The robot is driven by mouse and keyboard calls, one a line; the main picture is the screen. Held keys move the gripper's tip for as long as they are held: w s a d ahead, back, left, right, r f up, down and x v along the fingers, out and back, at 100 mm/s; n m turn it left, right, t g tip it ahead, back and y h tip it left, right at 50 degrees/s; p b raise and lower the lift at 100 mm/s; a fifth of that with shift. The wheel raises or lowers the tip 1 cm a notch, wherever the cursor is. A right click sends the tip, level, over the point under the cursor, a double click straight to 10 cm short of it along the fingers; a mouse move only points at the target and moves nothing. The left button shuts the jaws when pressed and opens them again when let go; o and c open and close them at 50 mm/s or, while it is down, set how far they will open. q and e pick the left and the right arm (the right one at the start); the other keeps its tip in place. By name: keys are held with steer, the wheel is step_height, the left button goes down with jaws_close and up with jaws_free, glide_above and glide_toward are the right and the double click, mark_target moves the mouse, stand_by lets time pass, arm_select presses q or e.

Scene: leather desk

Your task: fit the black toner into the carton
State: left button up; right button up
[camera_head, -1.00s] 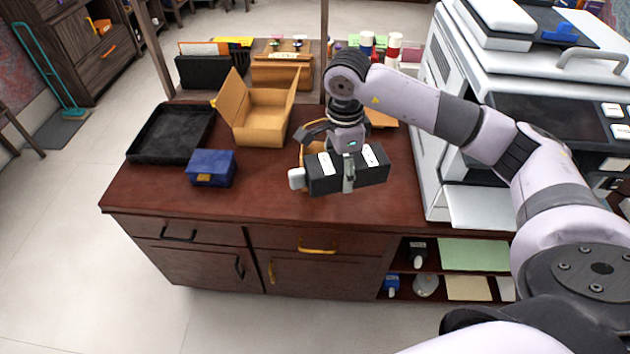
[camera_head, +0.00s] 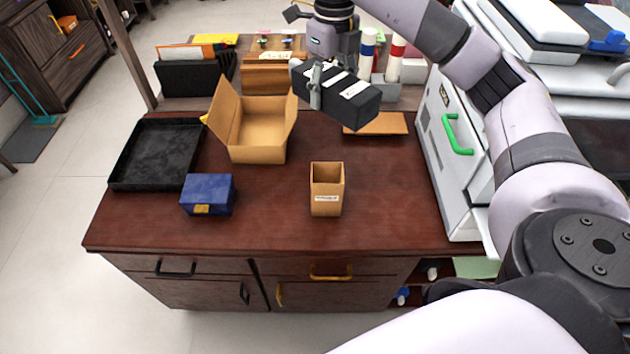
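The black toner (camera_head: 352,99), a dark block with white labels, is held in the air above the back of the desk. My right gripper (camera_head: 315,88) is shut on it near its left end; one finger shows on the toner's near side and the other is hidden. The open cardboard carton (camera_head: 256,148) stands on the desk, below and to the left of the toner, flaps spread and inside visible. The toner is apart from it. My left gripper is not in view.
A small open cardboard box (camera_head: 326,201) stands mid-desk. A blue box (camera_head: 208,193) and a black tray (camera_head: 156,153) are at left. A flat cardboard piece (camera_head: 377,124) lies behind. The white printer (camera_head: 450,170) borders the right. The desk's front right is clear.

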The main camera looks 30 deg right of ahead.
steer(key=f, duration=0.1)
steer(key=s+f, duration=0.1)
steer(key=shift+f, duration=0.4)
step_height(320, 180, down, 18)
steer(key=shift+s+r, duration=0.2)
steer(key=shift+r, duration=0.05)
arm_select(q)
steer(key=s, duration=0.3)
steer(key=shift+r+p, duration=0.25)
steer(key=shift+p, duration=0.05)
arm_select(e)
steer(key=o, duration=1.4)
steer(key=shift+o, duration=0.2)
